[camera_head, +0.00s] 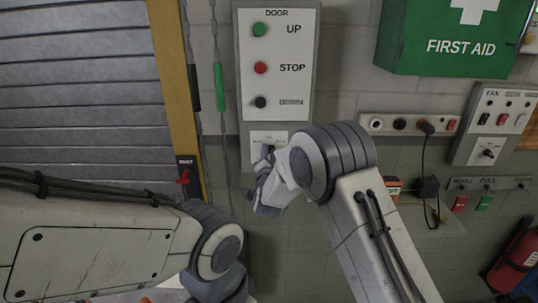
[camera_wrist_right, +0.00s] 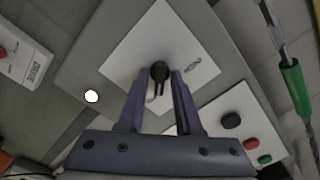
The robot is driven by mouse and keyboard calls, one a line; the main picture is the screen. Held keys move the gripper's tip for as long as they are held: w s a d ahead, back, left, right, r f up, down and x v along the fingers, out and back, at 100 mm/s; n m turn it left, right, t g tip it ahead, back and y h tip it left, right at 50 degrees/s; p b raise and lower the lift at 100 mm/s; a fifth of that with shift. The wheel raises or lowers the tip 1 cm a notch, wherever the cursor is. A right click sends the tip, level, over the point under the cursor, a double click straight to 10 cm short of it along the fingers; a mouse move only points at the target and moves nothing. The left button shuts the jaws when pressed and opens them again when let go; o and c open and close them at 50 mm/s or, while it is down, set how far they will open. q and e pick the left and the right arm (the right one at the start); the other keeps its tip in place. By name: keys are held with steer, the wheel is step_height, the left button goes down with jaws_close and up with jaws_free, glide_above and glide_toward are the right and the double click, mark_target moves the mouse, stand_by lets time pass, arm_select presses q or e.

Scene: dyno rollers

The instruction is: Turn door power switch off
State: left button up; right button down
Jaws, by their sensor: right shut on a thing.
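The door control panel (camera_head: 297,25) hangs on the wall with a green, a red and a black button. Below it is a small white plate (camera_head: 258,136), which also shows in the right wrist view (camera_wrist_right: 145,38), with a black rotary switch knob (camera_wrist_right: 160,71). My right gripper (camera_head: 265,158) is at this plate and hides part of it. In the right wrist view its two fingers (camera_wrist_right: 160,80) are shut on the black knob, one on each side. My left arm reaches in from the left, with its gripper out of sight.
A grey roller shutter (camera_head: 75,75) with a yellow frame (camera_head: 172,70) is at left. A green first aid box (camera_head: 455,40), a socket strip (camera_head: 400,124), a fan panel (camera_head: 490,120) and a red extinguisher (camera_head: 515,258) are at right. Cables with black and green grips (camera_head: 219,88) hang beside the door panel.

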steer(key=shift+n+b, duration=3.15)
steer(key=shift+n, duration=1.65)
steer(key=c, duration=0.9)
jaws_free()
steer(key=shift+s, duration=0.1)
